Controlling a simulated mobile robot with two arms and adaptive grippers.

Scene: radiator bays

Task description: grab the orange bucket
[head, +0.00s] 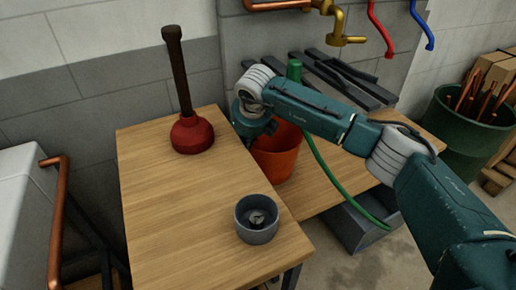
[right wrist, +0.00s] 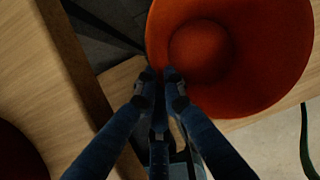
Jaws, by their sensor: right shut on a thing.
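The orange bucket (head: 279,158) is partly behind my right forearm, just beyond the right edge of the near wooden table. In the right wrist view the open mouth of the bucket (right wrist: 262,60) faces the camera, and its inside looks empty. My right gripper (right wrist: 160,78) is shut on the bucket's near rim, with the two fingertips close together there. In the head view my right gripper (head: 248,138) is at the left side of the bucket, its fingertips hard to make out. Whether the bucket rests on the bench or hangs free is unclear. My left gripper is not in view.
A red plunger (head: 192,132) and a grey cup-like part (head: 258,218) stand on the near table (head: 185,220). A green hose (head: 325,165) curves past the bucket. Dark slats (head: 345,78) lie behind. A green bin (head: 462,125) with copper pipes stands at right.

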